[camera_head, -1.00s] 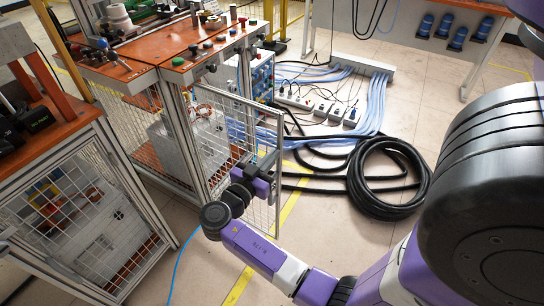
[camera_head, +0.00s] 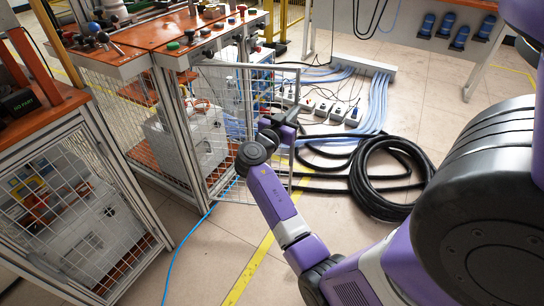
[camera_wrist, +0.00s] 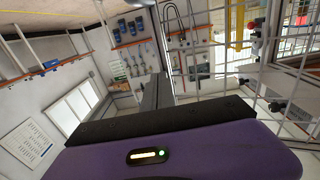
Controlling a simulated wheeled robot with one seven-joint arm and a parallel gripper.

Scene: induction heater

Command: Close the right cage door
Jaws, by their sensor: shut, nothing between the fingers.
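The right cage door (camera_head: 240,160) is a wire-mesh panel in a light metal frame. It stands ajar, hinged at a post of the orange-topped cabinet (camera_head: 176,120), with its free edge out to the right. My gripper (camera_head: 289,122) is near that free edge, on the door's outer side; contact cannot be told. In the wrist view my gripper's dark fingers (camera_wrist: 155,90) are together with nothing between them. Mesh bars (camera_wrist: 222,85) run close to their right. The fingertips are partly hidden in the head view.
A coiled black hose (camera_head: 390,180) and pale blue cables (camera_head: 375,105) lie on the floor right of the door. A power strip (camera_head: 330,108) lies behind it. Another caged cabinet (camera_head: 75,220) stands at the left.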

